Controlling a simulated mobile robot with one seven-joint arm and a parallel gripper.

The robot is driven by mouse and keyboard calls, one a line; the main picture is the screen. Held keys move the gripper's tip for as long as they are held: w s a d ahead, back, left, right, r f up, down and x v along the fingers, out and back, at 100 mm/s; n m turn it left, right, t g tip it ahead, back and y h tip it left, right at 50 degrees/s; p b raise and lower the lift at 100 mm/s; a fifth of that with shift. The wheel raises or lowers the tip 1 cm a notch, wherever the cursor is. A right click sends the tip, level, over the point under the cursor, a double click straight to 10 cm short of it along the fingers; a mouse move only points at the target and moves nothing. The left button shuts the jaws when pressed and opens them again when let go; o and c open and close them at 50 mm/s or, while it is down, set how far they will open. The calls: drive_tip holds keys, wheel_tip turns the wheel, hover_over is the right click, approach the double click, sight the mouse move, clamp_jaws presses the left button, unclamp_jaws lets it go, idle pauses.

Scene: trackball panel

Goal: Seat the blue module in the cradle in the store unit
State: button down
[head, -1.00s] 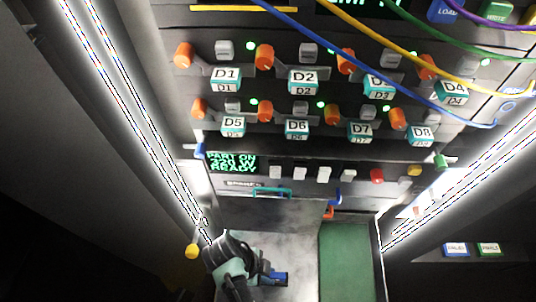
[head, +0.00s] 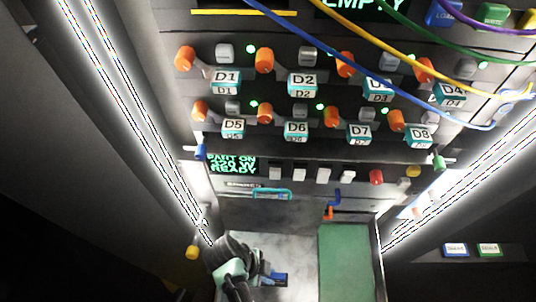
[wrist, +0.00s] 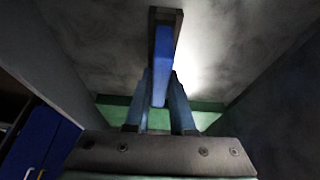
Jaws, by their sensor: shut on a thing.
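My gripper (head: 264,276) is low in the head view, over a grey surface inside a bay below the panel. It is shut on the blue module (head: 279,277), of which only a small part shows there. In the wrist view the blue module (wrist: 163,70) is a long narrow bar with a dark end and edges, held between the two fingers of my gripper (wrist: 160,102). I cannot make out the cradle in either view.
A green panel (head: 346,255) lies right of my gripper. Above is a panel with labelled drawers, orange knobs (head: 264,60) and a display reading READY (head: 232,164). Coloured cables (head: 400,65) cross it. Bright light strips (head: 130,120) flank the bay.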

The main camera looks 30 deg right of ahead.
drive_tip(key=shift+f+b, duration=0.75)
drive_tip(key=shift+f, duration=0.25)
idle(0.9)
drive_tip(key=c, duration=0.7)
unclamp_jaws()
drive_tip(key=p+v, duration=0.4)
drive_tip(key=v, duration=0.9)
drive_tip(key=shift+s, duration=0.1)
